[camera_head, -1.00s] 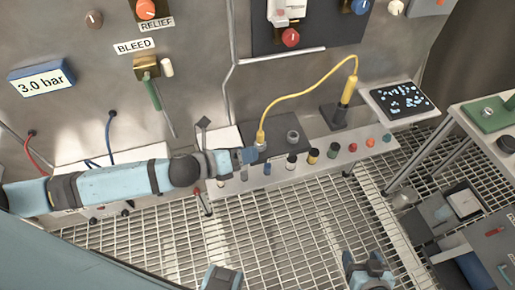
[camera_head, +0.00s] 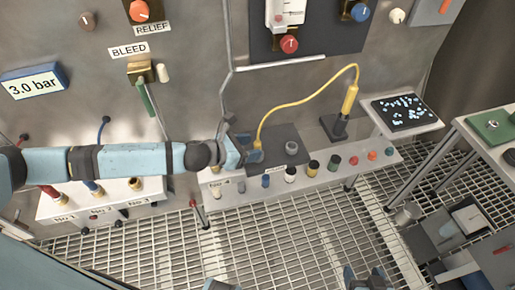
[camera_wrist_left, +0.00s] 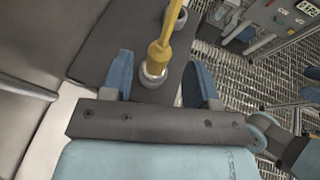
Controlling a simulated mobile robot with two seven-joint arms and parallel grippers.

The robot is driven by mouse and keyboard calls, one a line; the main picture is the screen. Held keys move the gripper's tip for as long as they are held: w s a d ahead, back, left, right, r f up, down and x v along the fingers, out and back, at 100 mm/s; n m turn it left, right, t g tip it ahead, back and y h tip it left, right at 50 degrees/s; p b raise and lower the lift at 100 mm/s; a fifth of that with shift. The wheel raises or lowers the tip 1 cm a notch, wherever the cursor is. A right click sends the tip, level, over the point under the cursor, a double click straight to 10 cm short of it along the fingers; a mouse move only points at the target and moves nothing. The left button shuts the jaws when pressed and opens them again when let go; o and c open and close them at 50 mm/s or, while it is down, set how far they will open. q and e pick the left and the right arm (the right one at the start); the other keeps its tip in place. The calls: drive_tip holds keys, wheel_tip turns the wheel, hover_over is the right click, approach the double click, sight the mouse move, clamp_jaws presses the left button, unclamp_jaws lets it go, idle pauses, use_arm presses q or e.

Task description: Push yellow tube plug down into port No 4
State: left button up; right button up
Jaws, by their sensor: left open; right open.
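The yellow tube plug (camera_head: 257,146) stands upright at the left end of the dark mat (camera_head: 280,136). A yellow tube rises from it and arcs right. My left gripper (camera_head: 247,146) is open at the plug. In the left wrist view, the yellow plug (camera_wrist_left: 158,56) with its pale round collar lies between the two blue fingers, with visible gaps to both. A white port box (camera_head: 110,208) with brass-topped ports shows under my left arm. My right gripper (camera_head: 366,276) is open and empty at the bottom edge.
A grey ring (camera_head: 291,147) sits on the mat. Several coloured caps line the white shelf's front. A black stand (camera_head: 338,125) holds the tube's yellow far end. A speckled screen (camera_head: 404,110) and a side table (camera_head: 490,127) stand right. Grating floor is open in front.

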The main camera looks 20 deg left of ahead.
use_arm(q)
drive_tip(key=x, duration=0.5)
drive_tip(key=shift+w+r, duration=0.1)
drive_tip(key=shift+c, duration=1.1)
clamp_jaws()
drive_tip(key=shift+r, duration=0.15)
use_arm(e)
drive_tip(key=shift+r, duration=0.1)
